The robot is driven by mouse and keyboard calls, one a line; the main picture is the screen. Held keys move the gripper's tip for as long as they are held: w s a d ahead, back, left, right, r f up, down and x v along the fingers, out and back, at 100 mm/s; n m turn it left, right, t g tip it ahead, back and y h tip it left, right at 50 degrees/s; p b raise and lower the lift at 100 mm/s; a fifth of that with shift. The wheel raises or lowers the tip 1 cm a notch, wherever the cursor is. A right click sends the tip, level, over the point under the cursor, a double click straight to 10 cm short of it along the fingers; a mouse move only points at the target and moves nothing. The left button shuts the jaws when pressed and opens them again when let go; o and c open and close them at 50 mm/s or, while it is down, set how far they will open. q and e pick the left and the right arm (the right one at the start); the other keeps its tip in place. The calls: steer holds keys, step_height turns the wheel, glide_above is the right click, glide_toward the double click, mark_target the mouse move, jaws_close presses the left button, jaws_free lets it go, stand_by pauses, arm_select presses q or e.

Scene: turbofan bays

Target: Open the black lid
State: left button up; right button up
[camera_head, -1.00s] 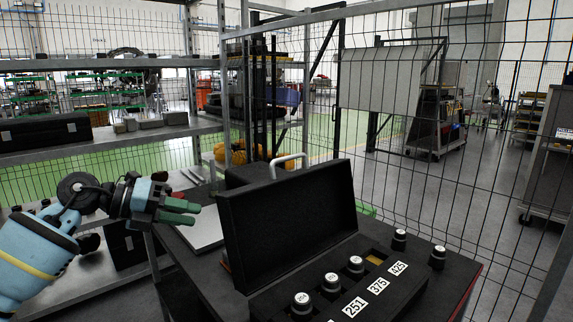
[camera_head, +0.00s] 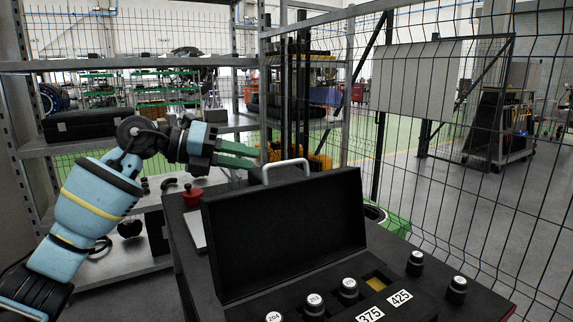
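The black lid (camera_head: 285,235) stands raised, nearly upright, at the back of the black case (camera_head: 425,308). Its dark inner face is towards me. A pale handle (camera_head: 285,164) shows above the lid's top edge. My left gripper (camera_head: 256,157) is beside the handle in the picture, to its left. Its two green fingers are a little apart with nothing seen between them, and I see no contact with the lid. My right gripper is not in view.
Several silver-topped black cylinders (camera_head: 349,288) stand in the case beside white number labels (camera_head: 400,298). A red knobbed object (camera_head: 193,196) is on the table left of the lid. A wire fence (camera_head: 450,200) stands behind, and shelves (camera_head: 130,140) at the left.

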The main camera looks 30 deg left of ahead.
mark_target(279, 165)
arm_select(q)
steer(key=shift+p+x, duration=0.55)
steer(key=shift+x, duration=3.35)
jaws_close()
